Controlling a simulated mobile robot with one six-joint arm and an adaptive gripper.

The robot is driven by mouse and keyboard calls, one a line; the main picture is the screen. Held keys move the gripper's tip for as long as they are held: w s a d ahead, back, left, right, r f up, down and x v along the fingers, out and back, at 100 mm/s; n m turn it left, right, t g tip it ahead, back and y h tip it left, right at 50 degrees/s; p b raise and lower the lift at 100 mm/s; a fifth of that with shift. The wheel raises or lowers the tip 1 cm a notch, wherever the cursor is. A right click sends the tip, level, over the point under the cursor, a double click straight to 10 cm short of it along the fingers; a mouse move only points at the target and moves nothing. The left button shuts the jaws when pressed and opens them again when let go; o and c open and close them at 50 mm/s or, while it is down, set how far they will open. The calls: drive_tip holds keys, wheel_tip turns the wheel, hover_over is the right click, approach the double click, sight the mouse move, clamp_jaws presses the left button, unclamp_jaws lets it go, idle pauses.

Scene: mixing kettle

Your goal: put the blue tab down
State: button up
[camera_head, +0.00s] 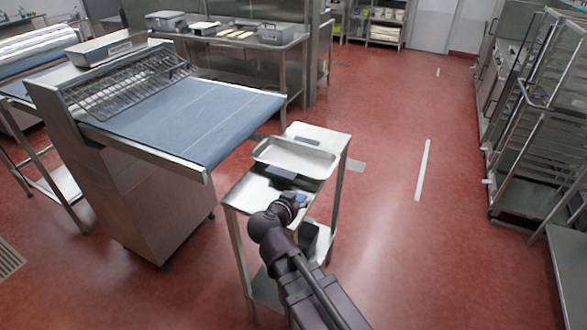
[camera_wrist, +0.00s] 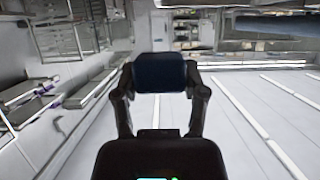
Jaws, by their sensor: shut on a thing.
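The blue tab (camera_wrist: 160,73) is a dark blue rounded block, held between the two fingertips of my gripper (camera_wrist: 160,80) in the wrist view. Nothing shows directly under it there but pale floor. In the head view my gripper (camera_head: 285,180) is above the small steel table, near the tray's front edge. My arm hides part of the tabletop, and the gap between tab and table cannot be told.
A shallow steel tray (camera_head: 295,155) lies on the small steel table (camera_head: 318,133). A large machine with a blue belt (camera_head: 190,115) stands close on the left. Wheeled racks (camera_head: 540,110) stand at the right. The red floor (camera_head: 390,220) between is clear.

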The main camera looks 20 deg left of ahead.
drive_tip(key=s+a+f+b, duration=0.3)
drive_tip(key=a+f+b, duration=0.2)
drive_tip(key=a+f, duration=0.1)
drive_tip(key=shift+s+a, duration=0.35)
drive_tip(key=shift+a, duration=0.25)
drive_tip(key=shift+w+f, duration=0.1)
drive_tip(key=b, duration=0.2)
hover_over(259, 196)
drive_tip(key=s, duration=0.1)
drive_tip(key=shift+d+f, duration=0.45)
drive_tip(key=shift+f, duration=0.25)
drive_tip(key=shift+w+a, duration=0.4)
drive_tip(key=shift+w, duration=0.05)
wheel_tip(259, 196, down, 4)
drive_tip(key=b, duration=0.3)
drive_tip(key=shift+r, duration=0.15)
